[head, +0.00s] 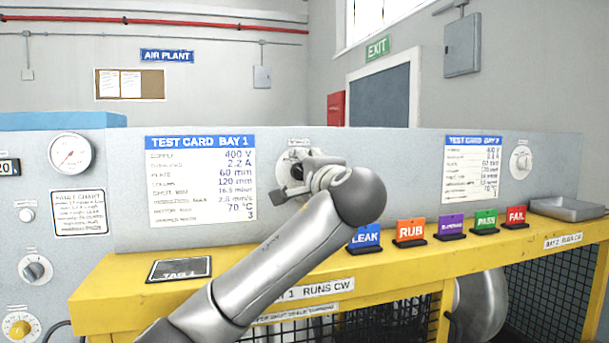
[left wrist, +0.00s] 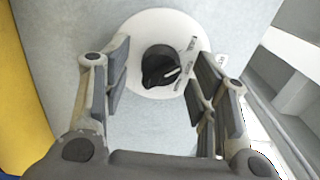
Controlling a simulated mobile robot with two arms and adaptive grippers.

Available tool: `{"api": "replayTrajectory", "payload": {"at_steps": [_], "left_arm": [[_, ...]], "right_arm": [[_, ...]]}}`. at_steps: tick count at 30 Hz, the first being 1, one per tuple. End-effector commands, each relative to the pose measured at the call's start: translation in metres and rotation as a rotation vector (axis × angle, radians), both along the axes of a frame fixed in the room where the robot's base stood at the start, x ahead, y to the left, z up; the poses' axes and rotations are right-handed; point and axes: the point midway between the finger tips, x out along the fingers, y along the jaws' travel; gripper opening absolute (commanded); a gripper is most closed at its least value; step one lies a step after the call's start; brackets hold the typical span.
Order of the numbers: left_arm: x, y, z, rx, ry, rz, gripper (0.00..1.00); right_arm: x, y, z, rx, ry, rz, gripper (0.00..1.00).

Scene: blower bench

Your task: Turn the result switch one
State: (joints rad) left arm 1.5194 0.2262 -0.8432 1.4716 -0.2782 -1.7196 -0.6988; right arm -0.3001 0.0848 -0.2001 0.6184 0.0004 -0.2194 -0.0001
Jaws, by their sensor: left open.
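The switch beside the Bay 1 test card is a black knob with a white pointer line (left wrist: 160,68) on a round white plate (left wrist: 150,24). In the left wrist view the pointer line is aimed toward the upper right, at small marks too blurred to read. In the head view its plate (head: 284,160) is mostly hidden by my gripper. My left gripper (head: 291,186) is open in front of the panel. In the left wrist view its fingers (left wrist: 160,82) stand on both sides of the knob, with a gap on each side. My right gripper is not in view.
A similar switch (head: 521,161) sits by the right test card. Coloured signs, including LEAK (head: 364,237) and RUB (head: 410,231), stand on the yellow bench (head: 120,290) below the panel. A grey tray (head: 568,208) lies at the right. A black plate (head: 179,269) lies at the left.

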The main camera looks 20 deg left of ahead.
Motion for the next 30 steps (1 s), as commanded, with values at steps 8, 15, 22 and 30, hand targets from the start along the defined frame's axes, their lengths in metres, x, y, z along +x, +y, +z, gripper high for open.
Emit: {"api": "replayTrajectory", "payload": {"at_steps": [8,15,22,30], "left_arm": [[-0.041,-0.03,0.0,0.0,-0.001,-0.007,0.54],[-0.08,-0.058,-0.002,0.0,0.002,-0.009,0.54],[-0.094,-0.065,-0.001,-0.001,0.001,-0.004,0.54],[-0.097,-0.066,-0.001,-0.001,0.002,-0.001,0.54]], "right_arm": [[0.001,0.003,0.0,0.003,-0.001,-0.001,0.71],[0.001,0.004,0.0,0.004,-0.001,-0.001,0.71],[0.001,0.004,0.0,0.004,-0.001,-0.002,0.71],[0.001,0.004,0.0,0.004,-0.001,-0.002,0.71]]}}
